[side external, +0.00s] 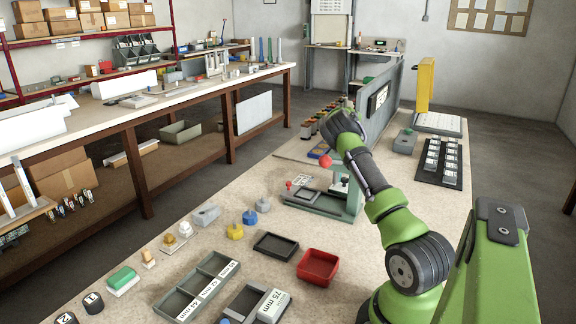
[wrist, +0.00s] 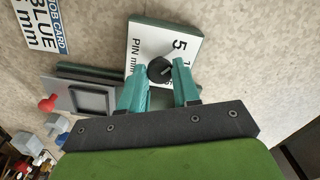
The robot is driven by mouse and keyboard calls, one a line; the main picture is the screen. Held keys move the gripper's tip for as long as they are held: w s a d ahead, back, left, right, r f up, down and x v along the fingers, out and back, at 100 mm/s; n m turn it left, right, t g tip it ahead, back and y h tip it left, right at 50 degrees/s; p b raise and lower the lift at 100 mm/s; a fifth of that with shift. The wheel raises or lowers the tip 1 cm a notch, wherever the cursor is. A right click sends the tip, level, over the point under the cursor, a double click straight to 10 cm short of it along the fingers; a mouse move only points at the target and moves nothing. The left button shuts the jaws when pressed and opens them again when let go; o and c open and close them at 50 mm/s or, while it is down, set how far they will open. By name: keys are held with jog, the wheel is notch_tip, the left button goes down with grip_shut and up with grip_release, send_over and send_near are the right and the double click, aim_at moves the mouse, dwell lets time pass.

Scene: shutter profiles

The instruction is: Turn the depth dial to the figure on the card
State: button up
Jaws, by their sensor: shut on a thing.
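The depth dial is a small black knob (wrist: 160,70) on a white plate (wrist: 145,38) marked "PIN mm" in the wrist view. A "5" and part of another figure show on the plate. A thin pale mark runs on the knob, but its exact reading is unclear. My gripper (wrist: 158,67) has a teal finger on each side of the knob and is shut on it. The job card (wrist: 42,30) is at upper left in the wrist view. It reads "BLUE" and "5 mm", with its left side cut off. In the side view my arm hides the dial.
A red tray (side external: 318,267), a dark tray (side external: 276,246) and a compartment tray (side external: 188,286) stand nearer on the bench.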

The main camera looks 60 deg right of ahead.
aim_at(345, 178)
jog(key=shift+n, duration=0.6)
jog(key=o, duration=1.1)
jog(key=shift+c, duration=0.2)
notch_tip(345, 178, up, 17)
